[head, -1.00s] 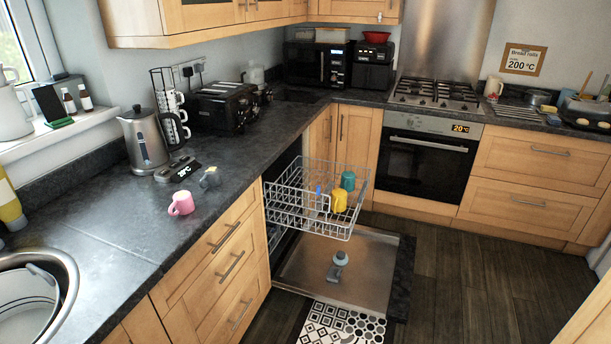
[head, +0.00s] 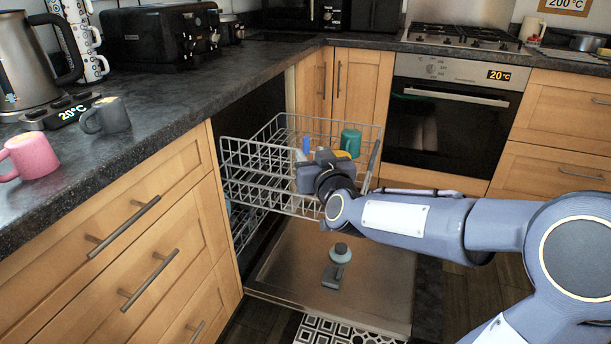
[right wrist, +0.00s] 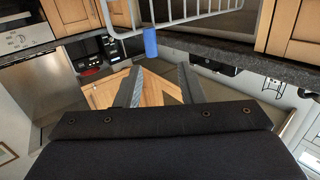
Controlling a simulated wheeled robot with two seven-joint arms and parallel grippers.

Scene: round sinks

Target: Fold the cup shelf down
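The cup shelf (right wrist: 132,34) appears in the right wrist view as a white wire frame with a blue tab (right wrist: 151,44) on its edge. In the head view the blue tab (head: 306,146) sticks up above the dishwasher's upper rack (head: 245,160); my arm hides much of the shelf, which seems raised. My right gripper (head: 310,172) is over the rack, close to the tab. The right wrist view shows the gripper's two fingers (right wrist: 158,86) apart, with nothing between them and the tab just beyond. My left gripper is out of view.
A teal mug (head: 350,142) and a partly hidden yellow mug (head: 342,154) are in the rack. The dishwasher door (head: 290,285) lies open below, with a grey object (head: 338,262) on it.

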